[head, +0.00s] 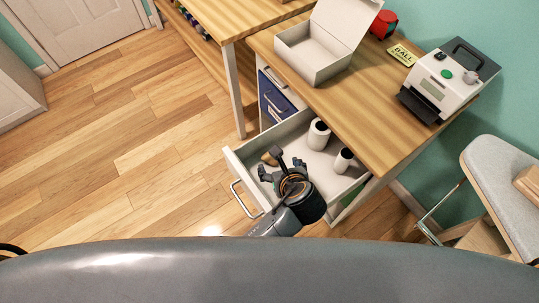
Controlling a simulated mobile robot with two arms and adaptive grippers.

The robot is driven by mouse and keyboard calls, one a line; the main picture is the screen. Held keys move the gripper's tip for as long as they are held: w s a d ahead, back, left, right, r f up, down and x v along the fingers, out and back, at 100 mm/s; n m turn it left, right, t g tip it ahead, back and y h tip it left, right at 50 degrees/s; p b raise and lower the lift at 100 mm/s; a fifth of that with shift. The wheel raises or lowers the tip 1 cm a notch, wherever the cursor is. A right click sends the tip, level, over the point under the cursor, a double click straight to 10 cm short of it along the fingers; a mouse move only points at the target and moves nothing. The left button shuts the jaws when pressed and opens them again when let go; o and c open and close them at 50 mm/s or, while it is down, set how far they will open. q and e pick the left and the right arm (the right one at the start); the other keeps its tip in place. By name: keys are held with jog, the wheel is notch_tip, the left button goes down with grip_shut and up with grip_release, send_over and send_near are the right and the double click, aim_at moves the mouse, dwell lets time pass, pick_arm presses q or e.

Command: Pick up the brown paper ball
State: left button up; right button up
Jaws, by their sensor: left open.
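A small brown object, which looks like the paper ball (269,158), lies in the open drawer (240,166) near its front left corner. It is partly hidden behind my left gripper. My left gripper (272,168) is over the drawer, open, with its fingers close to the brown object. I cannot tell whether they touch it. My right gripper is not in view.
Two white rolls (318,135) stand in the drawer to the right of my gripper. Above is a wooden table (340,95) with an open white box (312,55) and a white machine (450,80). A padded board (500,175) stands at right. The floor at left is clear.

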aim_at(271, 158)
pick_arm(q)
jog(key=x, duration=0.2)
jog(key=shift+w+a+f, duration=0.15)
jog(key=shift+w+f, duration=0.1)
jog(key=shift+f, duration=0.05)
jog(key=x, duration=0.5)
jog(key=shift+w+a+f+b, duration=0.15)
jog(key=shift+a+f+b, duration=0.15)
jog(key=shift+a+b, duration=0.1)
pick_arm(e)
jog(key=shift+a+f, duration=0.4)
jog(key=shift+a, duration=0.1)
